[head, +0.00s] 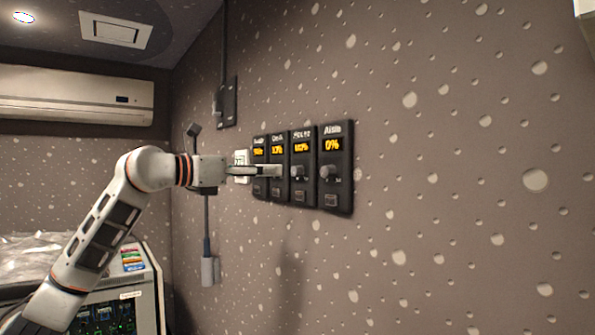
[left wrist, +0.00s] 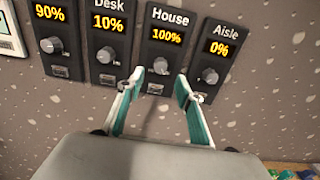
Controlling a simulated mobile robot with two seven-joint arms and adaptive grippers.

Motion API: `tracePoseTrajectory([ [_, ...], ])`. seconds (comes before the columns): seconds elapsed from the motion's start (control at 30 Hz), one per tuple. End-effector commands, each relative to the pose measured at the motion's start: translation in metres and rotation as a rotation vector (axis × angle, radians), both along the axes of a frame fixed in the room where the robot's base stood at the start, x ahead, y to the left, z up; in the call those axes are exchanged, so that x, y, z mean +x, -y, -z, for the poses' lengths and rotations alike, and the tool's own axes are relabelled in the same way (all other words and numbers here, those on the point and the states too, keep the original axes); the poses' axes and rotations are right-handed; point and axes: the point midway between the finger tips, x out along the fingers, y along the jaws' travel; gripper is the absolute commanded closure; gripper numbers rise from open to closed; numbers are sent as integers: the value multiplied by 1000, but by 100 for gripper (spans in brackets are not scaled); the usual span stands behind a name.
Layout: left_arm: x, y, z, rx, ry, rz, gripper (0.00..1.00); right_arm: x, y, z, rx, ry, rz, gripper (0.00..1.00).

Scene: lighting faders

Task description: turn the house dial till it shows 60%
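The House panel (left wrist: 170,37) is a dark wall unit, third from the left of several. Its display reads 100% in the left wrist view; the digits are blurred in the head view (head: 301,147). Its grey round dial (left wrist: 160,66) sits below the display, and it also shows in the head view (head: 298,171). My left gripper (left wrist: 160,84) is open and empty, its two teal-padded fingers apart on either side of the House dial, seen from behind. I cannot tell whether they touch it. In the head view the left gripper (head: 272,171) reaches in front of the panels. My right gripper is not in view.
The Aisle panel (head: 333,166) stands right of House and reads 0%. The Desk panel (left wrist: 109,32) reads 10%, and one further left (left wrist: 52,28) reads 90%. A white switch plate (head: 240,166) is left of them. The wall to the right is clear.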

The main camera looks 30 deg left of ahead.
Motion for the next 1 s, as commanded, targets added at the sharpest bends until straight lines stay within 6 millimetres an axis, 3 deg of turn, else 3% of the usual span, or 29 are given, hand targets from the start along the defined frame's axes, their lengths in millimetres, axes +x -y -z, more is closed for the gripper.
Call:
tracePoseTrajectory([
  [0.4,55,25,-2,-4,1,5,64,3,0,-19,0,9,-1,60],
  [0.8,64,28,1,-1,0,4,64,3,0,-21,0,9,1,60],
  [0.83,64,28,1,-1,0,4,66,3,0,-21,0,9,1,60],
  [0.97,64,28,1,-1,0,4,100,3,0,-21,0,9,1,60],
  [1.0,64,28,1,-1,0,4,100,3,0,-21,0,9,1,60],
])
